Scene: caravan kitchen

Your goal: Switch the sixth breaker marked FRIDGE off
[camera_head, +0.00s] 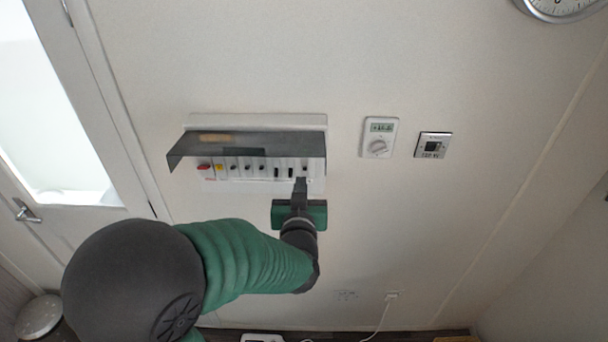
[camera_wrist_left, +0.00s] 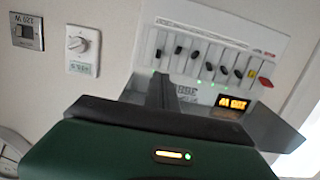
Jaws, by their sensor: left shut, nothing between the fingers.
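The breaker panel (camera_head: 315,186) is on the wall under a raised dark cover. It has a row of black toggles beside a red and a yellow switch. The labels are too small to read. Counting black toggles from the yellow switch, the sixth is the end one (camera_head: 304,164), at the right; it shows at the left end of the row in the left wrist view (camera_wrist_left: 158,53). My left gripper (camera_head: 300,183) is shut and empty, its fingertips just below that end of the row. In the left wrist view its fingers (camera_wrist_left: 160,92) point at the panel; contact cannot be told.
The cover (camera_head: 240,145) juts out above the switches. A thermostat (camera_head: 379,138) and a small control plate (camera_head: 433,145) are on the wall to the right. A door (camera_head: 95,100) is at the left. The wall below the panel is mostly clear.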

